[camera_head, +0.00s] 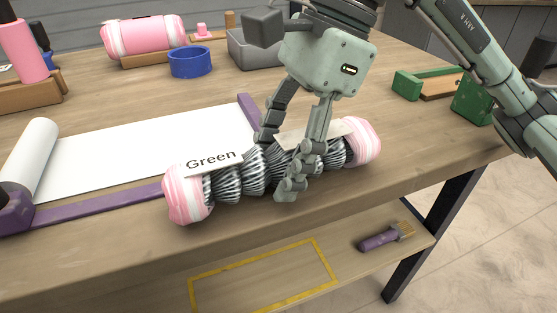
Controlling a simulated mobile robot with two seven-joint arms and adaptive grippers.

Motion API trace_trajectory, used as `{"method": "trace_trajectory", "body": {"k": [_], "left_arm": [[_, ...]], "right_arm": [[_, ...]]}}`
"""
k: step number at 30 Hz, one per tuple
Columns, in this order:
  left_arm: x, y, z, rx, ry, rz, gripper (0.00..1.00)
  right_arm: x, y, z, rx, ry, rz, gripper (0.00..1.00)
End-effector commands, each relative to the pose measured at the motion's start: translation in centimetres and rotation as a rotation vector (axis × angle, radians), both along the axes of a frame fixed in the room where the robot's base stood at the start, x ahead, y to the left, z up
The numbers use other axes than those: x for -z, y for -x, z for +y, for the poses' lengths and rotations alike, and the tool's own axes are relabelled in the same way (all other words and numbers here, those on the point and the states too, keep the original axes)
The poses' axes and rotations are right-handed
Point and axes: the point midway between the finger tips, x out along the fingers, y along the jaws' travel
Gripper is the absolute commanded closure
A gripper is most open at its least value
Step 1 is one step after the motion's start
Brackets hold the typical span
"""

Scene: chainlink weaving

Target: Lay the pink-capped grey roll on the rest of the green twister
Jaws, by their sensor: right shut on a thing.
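The pink-capped grey roll (228,189) lies across the middle of the head view, with a pink cap at each end and ribbed grey wire between. A white label on it reads "Green". My right gripper (288,180) comes down from above and is shut around the roll's middle. The roll is close to the table's front edge; I cannot tell whether it touches the table. A green stand with a wooden piece (440,84), possibly the green twister, is at the right rear of the table. My left gripper is not in view.
A purple frame (95,205) with a white sheet (125,148) lies left of the roll. A blue ring (190,62), a grey bin (254,50) and another pink roll (143,36) stand behind. A purple-handled brush (384,238) lies on the lower shelf.

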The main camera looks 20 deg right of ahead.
Motion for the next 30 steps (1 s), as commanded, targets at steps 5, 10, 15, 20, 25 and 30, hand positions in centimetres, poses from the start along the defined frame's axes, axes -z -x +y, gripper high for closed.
{"method": "trace_trajectory", "body": {"k": [5, 10, 15, 20, 25, 30], "left_arm": [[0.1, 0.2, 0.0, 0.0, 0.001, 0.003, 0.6], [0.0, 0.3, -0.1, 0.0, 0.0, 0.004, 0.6], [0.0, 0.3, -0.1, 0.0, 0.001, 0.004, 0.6], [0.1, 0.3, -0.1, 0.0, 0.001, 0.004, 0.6], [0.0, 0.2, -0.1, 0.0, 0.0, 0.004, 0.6], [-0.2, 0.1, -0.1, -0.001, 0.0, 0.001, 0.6]], "right_arm": [[0.0, 0.0, 0.0, 0.0, 0.0, 0.0, 0.9], [-0.2, 0.0, 0.0, 0.0, -0.003, -0.003, 1.0], [-0.2, 0.0, 0.0, 0.001, -0.003, -0.003, 1.0], [-0.6, -0.1, 0.0, 0.001, -0.003, -0.004, 1.0], [-2.0, -0.1, 0.1, 0.001, -0.004, -0.005, 1.0], [-4.1, -0.1, 0.1, 0.0, -0.004, -0.006, 1.0]]}}
